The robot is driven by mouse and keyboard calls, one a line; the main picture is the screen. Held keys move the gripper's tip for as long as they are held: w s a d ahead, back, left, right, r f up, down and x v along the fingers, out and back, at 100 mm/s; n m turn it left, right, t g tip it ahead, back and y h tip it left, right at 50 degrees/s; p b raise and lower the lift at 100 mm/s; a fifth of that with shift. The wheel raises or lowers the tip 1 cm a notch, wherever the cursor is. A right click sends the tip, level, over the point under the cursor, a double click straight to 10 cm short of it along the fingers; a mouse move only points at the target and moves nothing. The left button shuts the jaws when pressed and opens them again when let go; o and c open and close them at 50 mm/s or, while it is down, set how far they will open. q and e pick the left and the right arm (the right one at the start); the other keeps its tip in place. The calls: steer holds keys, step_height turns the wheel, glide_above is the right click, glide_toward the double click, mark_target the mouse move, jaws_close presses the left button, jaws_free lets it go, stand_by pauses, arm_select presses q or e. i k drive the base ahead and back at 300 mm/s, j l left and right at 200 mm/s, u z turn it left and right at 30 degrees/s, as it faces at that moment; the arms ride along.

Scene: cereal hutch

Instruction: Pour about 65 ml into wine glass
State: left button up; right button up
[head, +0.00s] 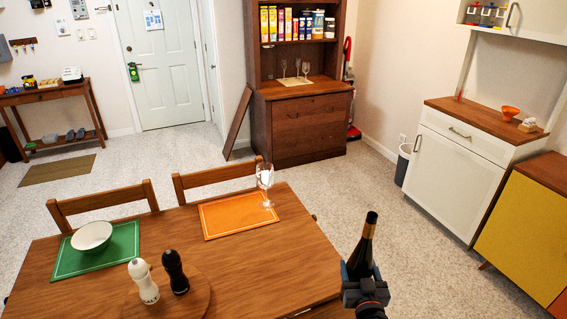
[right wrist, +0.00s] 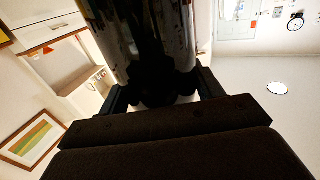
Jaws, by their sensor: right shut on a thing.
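A clear wine glass (head: 265,182) stands upright at the back right of the wooden table, by the right edge of the orange placemat (head: 228,216). My right gripper (head: 364,284) is shut on a dark wine bottle (head: 364,247), which is held nearly upright, neck up, off the table's right edge. The bottle is to the right of the glass and nearer to me, well apart from it. In the right wrist view the bottle (right wrist: 145,40) fills the space between the fingers. The level of wine in the bottle cannot be seen. My left gripper is not in view.
The table (head: 265,265) also bears a white bowl (head: 92,236) on a green placemat (head: 70,262), and a white mill (head: 143,281) and black mill (head: 175,272) on a round board. Two chairs stand behind it. More glasses (head: 305,68) stand in the far hutch. The table's right part is clear.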

mark_target(265, 175)
steer(key=i+l, duration=0.15)
steer(key=l, duration=0.25)
steer(key=i+l, duration=0.1)
steer(key=l, duration=0.35)
steer(key=i+l, duration=0.15)
steer(key=l, duration=0.25)
steer(key=l+u, duration=0.15)
steer(key=u, duration=0.25)
steer(key=l+u, duration=0.15)
steer(key=u, duration=0.3)
steer(key=i+l+u, duration=0.1)
steer(key=i+u, duration=0.2)
steer(key=u, duration=0.15)
steer(key=i+l, duration=0.1)
steer(key=i, duration=0.15)
